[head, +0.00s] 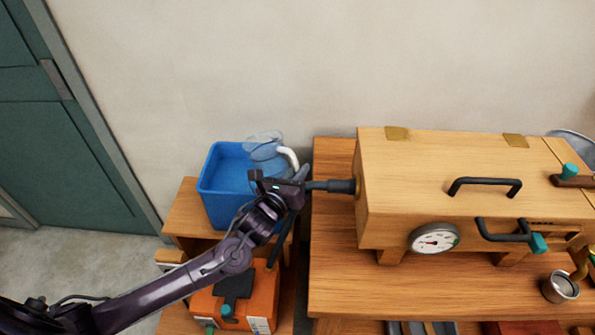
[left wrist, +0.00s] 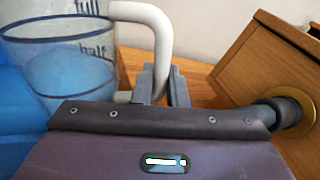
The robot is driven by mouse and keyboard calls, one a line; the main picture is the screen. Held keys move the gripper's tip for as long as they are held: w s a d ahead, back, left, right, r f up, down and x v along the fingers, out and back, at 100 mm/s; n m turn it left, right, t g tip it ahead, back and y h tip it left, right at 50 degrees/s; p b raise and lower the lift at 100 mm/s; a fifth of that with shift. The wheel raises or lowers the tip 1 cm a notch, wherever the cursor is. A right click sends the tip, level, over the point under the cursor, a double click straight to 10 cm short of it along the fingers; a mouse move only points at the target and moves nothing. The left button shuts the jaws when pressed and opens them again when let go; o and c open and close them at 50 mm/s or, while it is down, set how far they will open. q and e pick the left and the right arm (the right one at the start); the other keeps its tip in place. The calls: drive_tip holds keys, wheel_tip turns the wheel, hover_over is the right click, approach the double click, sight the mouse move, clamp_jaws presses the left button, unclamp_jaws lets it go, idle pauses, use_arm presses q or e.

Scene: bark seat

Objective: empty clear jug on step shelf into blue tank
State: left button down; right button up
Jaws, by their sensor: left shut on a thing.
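The clear jug (head: 264,152) has a white handle (head: 290,156) and is over the back right part of the blue tank (head: 222,208). My left gripper (head: 298,175) is shut on the handle. In the left wrist view the jug (left wrist: 50,45) shows "full" and "half" marks, and its handle (left wrist: 150,18) runs down between my fingers (left wrist: 161,88). Bluish content shows below the half mark; I cannot tell liquid from the tank seen through the wall. The tank stands on the wooden step shelf (head: 184,217). My right gripper is out of view.
A wooden box with a dial (head: 434,238) and black handles stands on the wooden table (head: 340,285) at the right. Its dark side pipe (head: 335,186) lies close to my left gripper. An orange case (head: 262,300) is low beneath my arm. A metal cup (head: 560,287) stands at right.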

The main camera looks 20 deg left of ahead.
sight(295, 157)
use_arm(q)
drive_tip(key=shift+r+n+p, duration=0.3)
drive_tip(key=shift+r+p, duration=0.25)
drive_tip(key=shift+r, duration=0.1)
drive_tip(key=shift+r, duration=0.1)
drive_tip(key=shift+r+n+p, duration=0.5)
drive_tip(key=shift+r+p, duration=0.25)
drive_tip(key=shift+p, duration=0.35)
drive_tip(key=shift+r, duration=0.1)
drive_tip(key=shift+w+a+r+p, duration=0.1)
drive_tip(key=shift+r+p, duration=0.2)
drive_tip(key=shift+p, duration=0.15)
drive_tip(key=shift+w+a+r+n+g+h+p, duration=0.1)
drive_tip(key=shift+a+r+n+g+h+p, duration=0.05)
drive_tip(key=shift+r+n+p, duration=0.35)
drive_tip(key=shift+a+r+n+g+h+p, duration=0.15)
drive_tip(key=shift+r+n+p, duration=0.2)
drive_tip(key=shift+p, duration=0.2)
drive_tip(key=shift+a+r+p, duration=0.1)
drive_tip(key=shift+r+p, duration=0.2)
drive_tip(key=shift+w+a+r+n+p, duration=0.15)
drive_tip(key=shift+a+r+n+p, duration=0.1)
drive_tip(key=shift+r+n+p, duration=0.55)
drive_tip(key=shift+a+r+p, duration=0.1)
drive_tip(key=shift+r+p, duration=0.25)
drive_tip(key=shift+p, duration=0.25)
